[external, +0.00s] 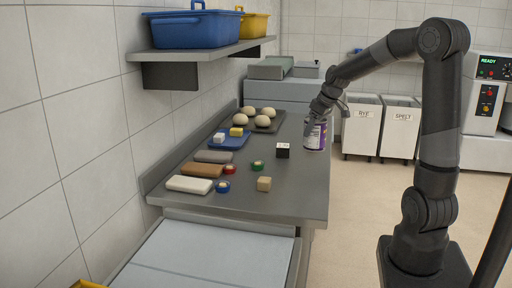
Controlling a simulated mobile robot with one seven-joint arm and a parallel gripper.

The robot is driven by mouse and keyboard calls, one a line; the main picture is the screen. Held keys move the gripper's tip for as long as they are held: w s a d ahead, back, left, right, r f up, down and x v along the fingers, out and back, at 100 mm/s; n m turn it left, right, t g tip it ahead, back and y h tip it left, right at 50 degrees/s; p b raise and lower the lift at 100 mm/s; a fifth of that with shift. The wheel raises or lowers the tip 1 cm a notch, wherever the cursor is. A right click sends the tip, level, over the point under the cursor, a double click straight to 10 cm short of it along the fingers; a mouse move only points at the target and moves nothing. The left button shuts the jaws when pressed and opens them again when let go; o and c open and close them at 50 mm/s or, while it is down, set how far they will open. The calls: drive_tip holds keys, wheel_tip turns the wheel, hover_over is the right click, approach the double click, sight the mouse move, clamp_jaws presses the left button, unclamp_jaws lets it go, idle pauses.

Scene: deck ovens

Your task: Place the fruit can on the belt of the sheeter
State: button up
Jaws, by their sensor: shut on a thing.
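The fruit can (316,138) is a purple-labelled can with a pale rim, upright at the right edge of the grey worktop. My gripper (317,119) comes down on it from above and is shut on its upper part, partly hiding the top. I cannot tell whether the can's base still touches the worktop. A pale flat surface in a grey frame, which looks like the sheeter's belt (198,252), lies at the near end of the worktop. Its visible part is bare.
The worktop (290,190) also holds a dark tray of dough balls (268,112), a blue tray (232,144), a black-and-white cube (283,150), a wooden cube (264,184), tape rolls and several blocks. A shelf (205,52) with bins overhangs the left. RYE and SPELT bins (362,130) stand behind.

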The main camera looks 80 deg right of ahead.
drive_tip(key=w+a+n+y, duration=0.1)
drive_tip(key=w+a+n, duration=0.35)
drive_tip(key=a, duration=0.75)
drive_tip(key=w+a+n+y, duration=0.25)
drive_tip(key=w+a, duration=0.25)
drive_tip(key=a, duration=0.7)
drive_tip(key=w+a+n+y, duration=0.1)
drive_tip(key=w+a+n, duration=0.35)
drive_tip(key=a, duration=0.75)
drive_tip(key=s+a+n+g+y, duration=0.1)
drive_tip(key=s+a+n, duration=0.1)
drive_tip(key=a, duration=0.5)
drive_tip(key=s+a+n+g, duration=0.1)
drive_tip(key=a+n, duration=0.2)
drive_tip(key=a, duration=0.5)
drive_tip(key=shift+w+a+f, duration=0.15)
drive_tip(key=shift+a+f, duration=2.55)
drive_tip(key=shift+a, duration=0.25)
drive_tip(key=shift+w+a+f, duration=0.15)
drive_tip(key=shift+a+f, duration=2.55)
drive_tip(key=shift+a, duration=0.2)
